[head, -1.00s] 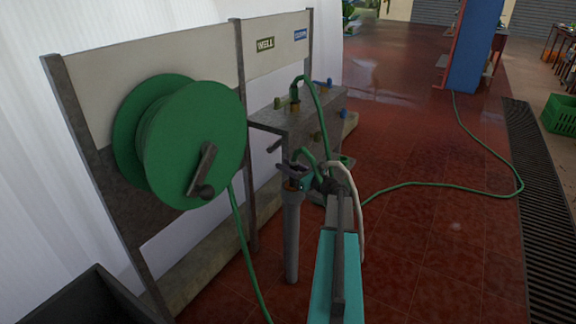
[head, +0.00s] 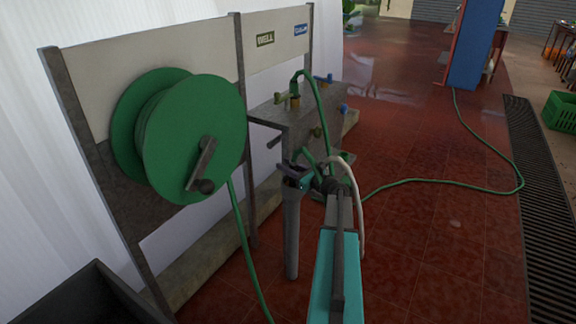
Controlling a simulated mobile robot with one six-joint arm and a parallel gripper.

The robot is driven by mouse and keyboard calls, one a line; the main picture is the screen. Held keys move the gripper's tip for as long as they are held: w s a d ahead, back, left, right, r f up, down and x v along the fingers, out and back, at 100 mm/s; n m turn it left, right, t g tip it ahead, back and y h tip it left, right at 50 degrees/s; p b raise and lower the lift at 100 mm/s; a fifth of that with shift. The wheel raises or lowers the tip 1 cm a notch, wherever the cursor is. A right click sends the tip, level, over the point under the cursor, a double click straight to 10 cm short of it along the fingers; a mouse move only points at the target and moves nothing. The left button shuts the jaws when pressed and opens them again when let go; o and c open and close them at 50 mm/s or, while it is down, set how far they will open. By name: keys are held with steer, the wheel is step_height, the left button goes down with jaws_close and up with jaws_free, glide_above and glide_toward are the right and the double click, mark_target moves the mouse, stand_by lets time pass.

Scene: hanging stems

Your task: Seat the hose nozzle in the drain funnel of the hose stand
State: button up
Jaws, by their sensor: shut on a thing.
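The drain funnel (head: 293,190) is the grey flared top of an upright grey pipe (head: 291,235) in front of the hose stand (head: 270,118). My gripper (head: 297,174) is at the funnel's mouth, shut on the hose nozzle. The nozzle itself is hidden by the jaws and the funnel rim, so I cannot tell how deep it sits. A green hose (head: 310,157) bends up from the jaws and away to the right. My teal arm reaches in from the bottom of the head view.
A green hose reel (head: 190,140) with a crank is on the stand's left. A grey valve box (head: 310,122) with small taps and another green hose stands just behind the funnel. A dark bin (head: 95,295) is at bottom left. Red floor to the right is mostly clear, with hose across it.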

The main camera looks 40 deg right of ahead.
steer(key=shift+f, duration=0.4)
stand_by(1.0)
steer(key=o, duration=1.1)
steer(key=shift+d, duration=0.1)
steer(key=shift+s+d+r, duration=0.1)
steer(key=shift+s, duration=0.05)
steer(key=s, duration=1.3)
steer(key=shift+s+d, duration=0.1)
steer(key=shift+s, duration=0.15)
